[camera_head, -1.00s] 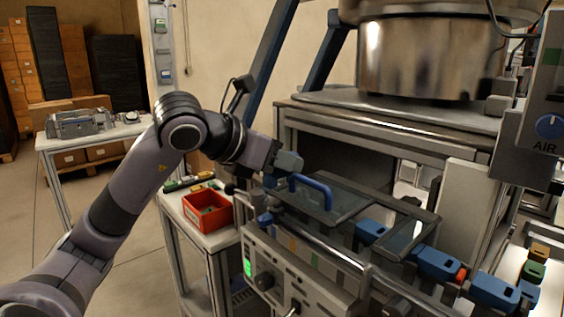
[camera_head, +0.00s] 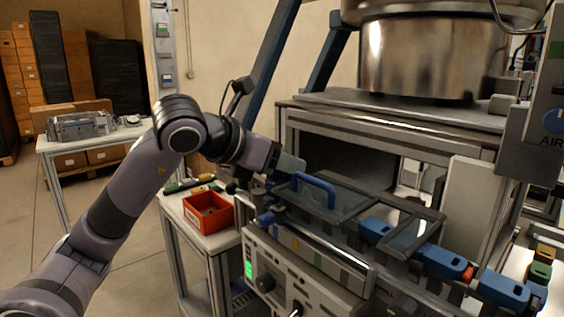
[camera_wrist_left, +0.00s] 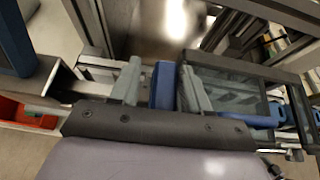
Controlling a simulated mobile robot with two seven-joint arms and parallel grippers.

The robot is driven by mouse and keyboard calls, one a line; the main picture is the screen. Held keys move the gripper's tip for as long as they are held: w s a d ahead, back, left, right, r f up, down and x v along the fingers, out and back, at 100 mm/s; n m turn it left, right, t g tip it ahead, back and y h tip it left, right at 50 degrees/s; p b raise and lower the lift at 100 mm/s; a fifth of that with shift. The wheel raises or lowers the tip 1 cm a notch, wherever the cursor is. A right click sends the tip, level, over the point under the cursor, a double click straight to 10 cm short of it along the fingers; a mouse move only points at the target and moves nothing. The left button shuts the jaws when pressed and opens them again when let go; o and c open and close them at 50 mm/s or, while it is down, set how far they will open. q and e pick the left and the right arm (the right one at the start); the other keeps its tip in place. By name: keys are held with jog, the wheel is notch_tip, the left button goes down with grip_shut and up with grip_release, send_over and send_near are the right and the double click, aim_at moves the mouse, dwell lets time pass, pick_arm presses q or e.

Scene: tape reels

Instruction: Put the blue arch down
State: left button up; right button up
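The blue arch (camera_head: 318,184) is a handle-like bar on a glazed, grey-framed cover (camera_head: 350,203). The cover lies nearly flat on the machine in the head view. My left gripper (camera_head: 289,165) is just behind and left of the arch's near-left end. In the left wrist view, its two grey fingers (camera_wrist_left: 161,88) stand apart, with the blue arch (camera_wrist_left: 163,84) showing between them. Narrow gaps seem to show on each side, so I see no firm grip. The finger contact is hidden in the head view. My right gripper is out of view.
A red bin (camera_head: 208,211) stands on a side table left of the machine. A control box (camera_head: 300,272) is below the cover. Blue blocks (camera_head: 440,260) line the track at right. A large metal bowl (camera_head: 415,55) is above and behind.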

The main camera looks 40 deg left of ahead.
pick_arm(q)
jog(key=shift+d+f, duration=0.45)
jog(key=shift+f, duration=0.1)
jog(key=shift+r+p, duration=0.4)
jog(key=shift+p, duration=0.1)
jog(key=shift+r+p, duration=0.4)
jog(key=shift+p, duration=0.05)
jog(key=b+v, duration=0.3)
jog(key=v, duration=0.9)
jog(key=shift+a, duration=0.2)
jog(key=shift+w+r, duration=0.1)
jog(key=shift+r, duration=0.05)
